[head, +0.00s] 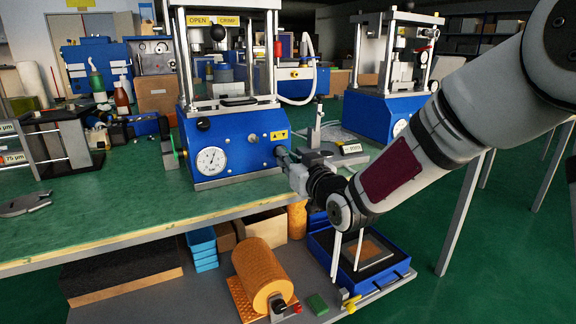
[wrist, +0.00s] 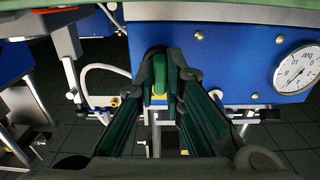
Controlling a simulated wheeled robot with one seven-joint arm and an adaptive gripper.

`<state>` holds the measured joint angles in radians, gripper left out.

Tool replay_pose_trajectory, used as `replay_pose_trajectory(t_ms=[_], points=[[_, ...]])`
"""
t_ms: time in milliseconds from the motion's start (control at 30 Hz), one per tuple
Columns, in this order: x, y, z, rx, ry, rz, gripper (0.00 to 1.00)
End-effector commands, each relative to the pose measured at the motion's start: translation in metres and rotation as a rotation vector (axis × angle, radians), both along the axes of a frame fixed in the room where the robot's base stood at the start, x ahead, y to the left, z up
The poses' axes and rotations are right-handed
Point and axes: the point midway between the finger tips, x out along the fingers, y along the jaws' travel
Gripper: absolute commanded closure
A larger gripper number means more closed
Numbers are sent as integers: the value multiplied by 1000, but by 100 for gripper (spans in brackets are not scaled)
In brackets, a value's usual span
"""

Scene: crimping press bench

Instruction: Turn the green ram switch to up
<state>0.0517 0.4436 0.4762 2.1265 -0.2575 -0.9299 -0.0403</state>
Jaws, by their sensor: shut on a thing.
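The front blue press (head: 238,140) stands on the green bench, with a round gauge (head: 211,161) on its front panel. The gauge also shows in the wrist view (wrist: 298,70), turned over. My gripper (head: 290,160) is at the right end of this panel, below the yellow warning label (head: 279,135). In the wrist view my gripper's fingers (wrist: 166,82) are closed around a narrow green part that looks like the ram switch (wrist: 160,72). The fingers hide much of it, and the gripper hides it in the head view. Which way it points I cannot tell.
A second blue press (head: 385,112) stands behind to the right. A small labelled stand (head: 340,150) is close beside my gripper. A rack (head: 55,145), bottles (head: 97,82) and pliers (head: 25,205) are on the left. The bench front before the press is clear.

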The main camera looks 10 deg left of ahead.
Motion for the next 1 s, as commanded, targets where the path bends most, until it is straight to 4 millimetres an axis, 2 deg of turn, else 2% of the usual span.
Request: replay_pose_trajectory(t_ms=[500, 533, 600, 1000], points=[[0, 0, 1, -18, -13, 0, 100], [1, 0, 1, -18, -13, 0, 88], [0, 0, 1, -18, -13, 1, 72], [0, 0, 0, -17, -12, 1, 70]])
